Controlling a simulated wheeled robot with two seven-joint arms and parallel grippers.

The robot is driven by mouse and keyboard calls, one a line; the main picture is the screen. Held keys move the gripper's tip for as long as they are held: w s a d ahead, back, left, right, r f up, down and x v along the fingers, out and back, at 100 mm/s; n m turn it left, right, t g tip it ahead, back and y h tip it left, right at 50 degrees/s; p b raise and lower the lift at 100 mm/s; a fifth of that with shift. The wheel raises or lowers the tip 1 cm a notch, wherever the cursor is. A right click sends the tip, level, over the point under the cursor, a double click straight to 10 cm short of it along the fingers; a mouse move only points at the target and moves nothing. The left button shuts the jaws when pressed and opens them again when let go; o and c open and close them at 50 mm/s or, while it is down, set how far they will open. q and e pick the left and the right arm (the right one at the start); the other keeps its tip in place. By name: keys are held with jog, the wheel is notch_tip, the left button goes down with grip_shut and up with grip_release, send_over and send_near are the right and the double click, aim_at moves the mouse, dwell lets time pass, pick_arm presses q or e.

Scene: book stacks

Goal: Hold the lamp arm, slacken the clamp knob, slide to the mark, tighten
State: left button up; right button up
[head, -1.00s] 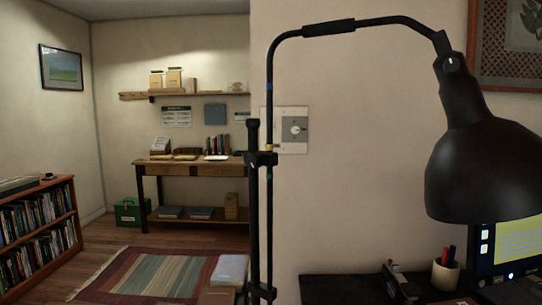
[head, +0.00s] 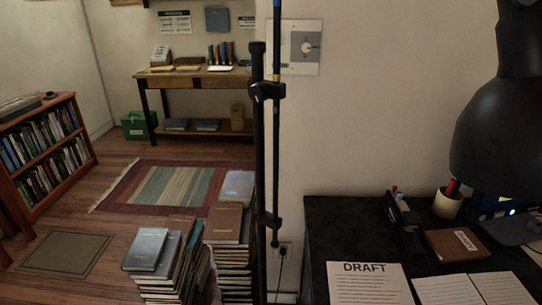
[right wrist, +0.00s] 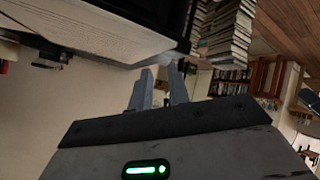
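The black lamp stand (head: 258,165) rises upright in the middle of the head view. The rod has a yellow band just above the clamp and a blue band near the top edge. The clamp knob cannot be made out clearly. The black lamp shade (head: 500,140) hangs at the right, partly cut off. My right gripper (right wrist: 160,70) shows open and empty in the right wrist view. My left gripper is out of view.
A dark desk (head: 320,230) at the right holds papers, a pen cup (head: 447,203) and a notebook (head: 458,245). Book stacks (head: 230,265) stand on the floor left of the stand. A low bookshelf (head: 85,145) is at far left. The striped rug (head: 175,187) is mostly clear.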

jog(key=w+a+r+n+t, duration=0.1)
jog(key=w+a+r+n, duration=0.2)
jog(key=w+r+n, duration=0.4)
jog(key=n+t+h, duration=0.2)
jog(key=n+t, duration=0.4)
jog(key=n, duration=1.5)
send_near(276, 144)
jog(key=w, duration=1)
jog(key=shift+w+a+f, duration=0.1)
jog(key=shift+w+f, duration=0.05)
jog(key=shift+w, duration=0.2)
grip_shut()
